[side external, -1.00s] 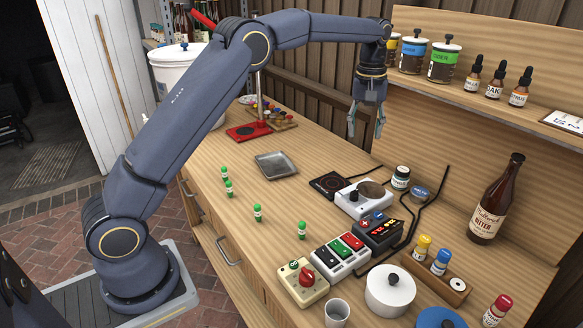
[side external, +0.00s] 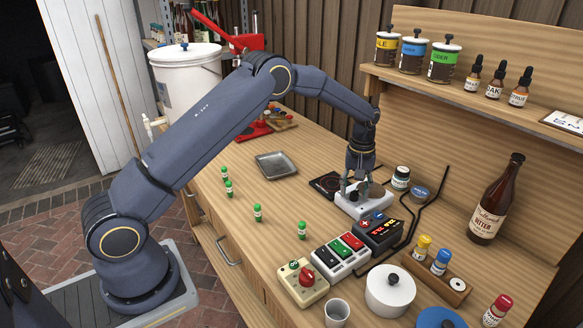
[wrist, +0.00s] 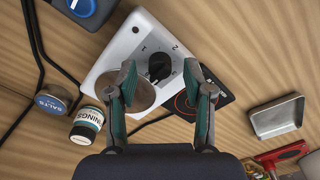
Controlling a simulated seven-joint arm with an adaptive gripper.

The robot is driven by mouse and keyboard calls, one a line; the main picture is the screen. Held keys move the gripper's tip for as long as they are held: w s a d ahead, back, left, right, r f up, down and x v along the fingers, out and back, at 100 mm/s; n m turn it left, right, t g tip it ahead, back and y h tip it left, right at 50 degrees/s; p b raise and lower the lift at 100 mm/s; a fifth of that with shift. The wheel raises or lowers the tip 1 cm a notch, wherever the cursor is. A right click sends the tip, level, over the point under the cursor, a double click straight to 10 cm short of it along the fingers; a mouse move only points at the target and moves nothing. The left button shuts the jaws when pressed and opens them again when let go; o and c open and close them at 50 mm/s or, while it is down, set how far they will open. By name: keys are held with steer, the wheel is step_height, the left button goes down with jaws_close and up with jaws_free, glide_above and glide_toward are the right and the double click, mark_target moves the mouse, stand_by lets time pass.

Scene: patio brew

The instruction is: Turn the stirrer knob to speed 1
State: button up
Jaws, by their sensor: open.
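The stirrer is a white box (side external: 350,206) with a round plate on top, on the bench in the side view. In the wrist view its white body (wrist: 117,50) shows a black round knob (wrist: 159,66) with printed marks around it, 1 and 2 among them. The knob's exact pointer setting is too small to tell. My gripper (side external: 356,192) points down over the stirrer. In the wrist view my gripper (wrist: 160,74) is open, with one finger on each side of the knob and gaps visible. The left finger partly covers the round plate (wrist: 142,94).
A black pad (side external: 326,185) lies beside the stirrer. A labelled jar (side external: 400,178) and a low salts tin (wrist: 53,101) stand close by. A dark controller with red digits (side external: 378,232) and black cables sit near it. A metal tray (side external: 276,165) lies farther left.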

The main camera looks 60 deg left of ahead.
steer(key=shift+f, duration=0.3)
jaws_close()
stand_by(0.3)
